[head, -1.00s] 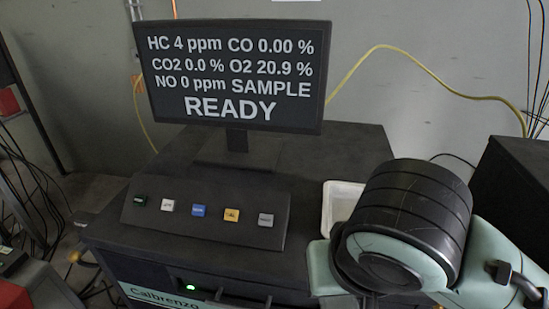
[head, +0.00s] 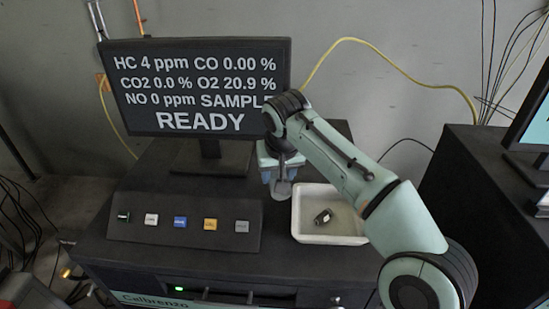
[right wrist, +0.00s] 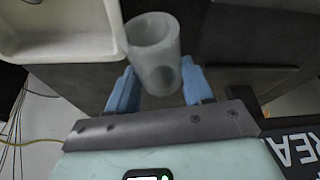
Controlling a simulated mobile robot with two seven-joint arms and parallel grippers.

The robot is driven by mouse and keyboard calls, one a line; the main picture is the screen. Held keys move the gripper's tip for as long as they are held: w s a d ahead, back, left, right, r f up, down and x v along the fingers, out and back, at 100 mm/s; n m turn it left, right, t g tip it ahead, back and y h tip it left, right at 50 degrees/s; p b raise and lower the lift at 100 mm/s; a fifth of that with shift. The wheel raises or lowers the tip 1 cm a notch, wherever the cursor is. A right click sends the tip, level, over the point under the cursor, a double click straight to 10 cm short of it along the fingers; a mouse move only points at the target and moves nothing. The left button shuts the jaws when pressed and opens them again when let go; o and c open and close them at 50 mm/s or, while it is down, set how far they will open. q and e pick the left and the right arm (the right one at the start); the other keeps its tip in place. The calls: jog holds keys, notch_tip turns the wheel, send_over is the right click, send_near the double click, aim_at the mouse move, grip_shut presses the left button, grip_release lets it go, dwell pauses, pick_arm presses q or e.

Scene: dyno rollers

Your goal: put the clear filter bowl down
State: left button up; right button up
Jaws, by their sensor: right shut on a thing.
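The clear filter bowl (right wrist: 153,42) is a translucent, greyish cup with its open end facing away from my right gripper in the right wrist view. My right gripper (right wrist: 158,84) is shut on it, with one blue finger on each side. In the head view the gripper (head: 277,170) is over the top of the black cabinet (head: 270,262), left of the white tray. The bowl (head: 283,189) shows below the fingers. I cannot tell whether it touches the cabinet top. My left gripper is not in view.
The white tray (head: 298,226) holds a small dark part (head: 323,216). The button panel (head: 183,240) is left of the bowl, and the monitor (head: 200,90) stands behind. A yellow hose (head: 400,62) runs along the wall. Another dark cabinet (head: 480,195) is at the right.

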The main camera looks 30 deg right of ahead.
jog(key=w, duration=0.1)
jog(key=w+d+p, duration=0.1)
jog(key=w, duration=0.2)
jog(key=shift+w+d+p, duration=0.2)
jog(key=shift+d+p, duration=0.1)
jog(key=shift+d, duration=0.05)
jog(key=shift+w+d+r+p, duration=0.2)
jog(key=shift+w+p, duration=0.1)
notch_tip(320, 180, down, 4)
jog(key=shift+w, duration=0.15)
jog(key=shift+s, duration=0.3)
jog(key=o, duration=0.7)
jog(key=shift+w+f, duration=0.15)
jog(key=shift+f, duration=0.05)
jog(key=shift+c, duration=0.2)
jog(key=o, duration=0.4)
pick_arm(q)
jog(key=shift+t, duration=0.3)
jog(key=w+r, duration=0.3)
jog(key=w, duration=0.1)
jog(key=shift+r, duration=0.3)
pick_arm(e)
jog(key=shift+r, duration=0.1)
